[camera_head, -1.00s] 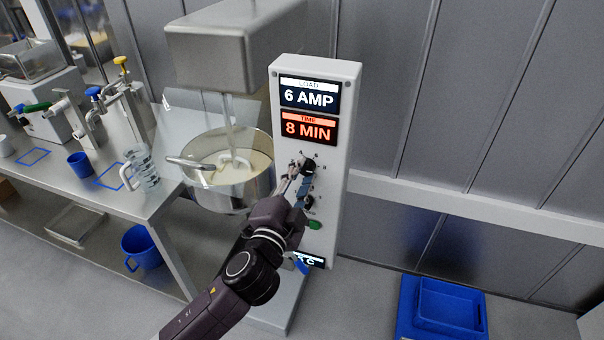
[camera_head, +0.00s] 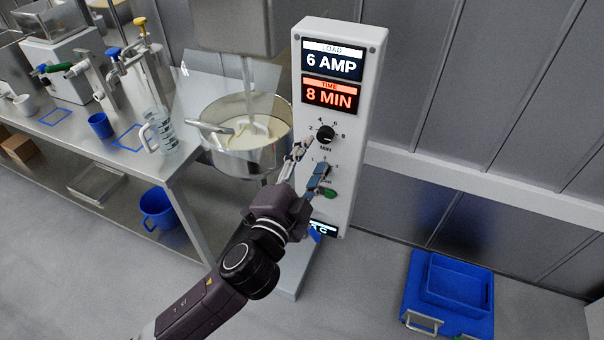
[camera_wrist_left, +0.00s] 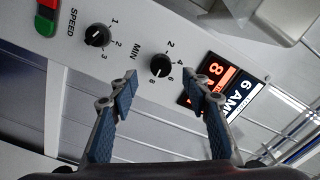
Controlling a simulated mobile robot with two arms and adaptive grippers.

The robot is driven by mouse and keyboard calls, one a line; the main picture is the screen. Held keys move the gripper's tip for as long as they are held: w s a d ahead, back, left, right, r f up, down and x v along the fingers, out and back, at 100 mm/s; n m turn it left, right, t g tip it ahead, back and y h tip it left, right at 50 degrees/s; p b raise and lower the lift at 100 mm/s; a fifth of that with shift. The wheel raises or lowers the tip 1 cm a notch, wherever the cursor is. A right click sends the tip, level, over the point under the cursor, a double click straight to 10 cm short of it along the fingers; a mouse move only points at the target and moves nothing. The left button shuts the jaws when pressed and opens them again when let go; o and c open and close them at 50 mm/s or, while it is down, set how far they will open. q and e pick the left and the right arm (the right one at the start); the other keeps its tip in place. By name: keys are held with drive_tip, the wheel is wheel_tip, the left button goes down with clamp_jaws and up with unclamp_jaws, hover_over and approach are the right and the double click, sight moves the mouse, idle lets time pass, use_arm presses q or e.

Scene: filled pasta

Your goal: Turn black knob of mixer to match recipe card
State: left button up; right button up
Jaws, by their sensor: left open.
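The mixer's white control panel (camera_head: 348,170) carries a black MIN knob (camera_head: 325,134) with a dial marked 2 to 8. The time display (camera_head: 330,95) above it reads 8 MIN, and the load display (camera_head: 333,62) reads 6 AMP. My left gripper (camera_head: 312,160) is open and empty, just below and in front of the MIN knob, apart from it. In the left wrist view, the MIN knob (camera_wrist_left: 160,66) lies beyond the gap between the fingertips (camera_wrist_left: 164,83). A black SPEED knob (camera_wrist_left: 97,36) is beside it. No recipe card shows. My right gripper is out of view.
The mixer bowl (camera_head: 250,150) with pale dough stands left of the panel. A green button (camera_wrist_left: 45,22) sits beyond the SPEED knob. A steel bench (camera_head: 185,165) holds a clear jug (camera_head: 163,135). Blue crates (camera_head: 450,290) are on the floor at right.

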use_arm(q)
drive_tip(key=v, duration=0.6)
drive_tip(key=shift+s, duration=0.2)
drive_tip(key=shift+f, duration=0.1)
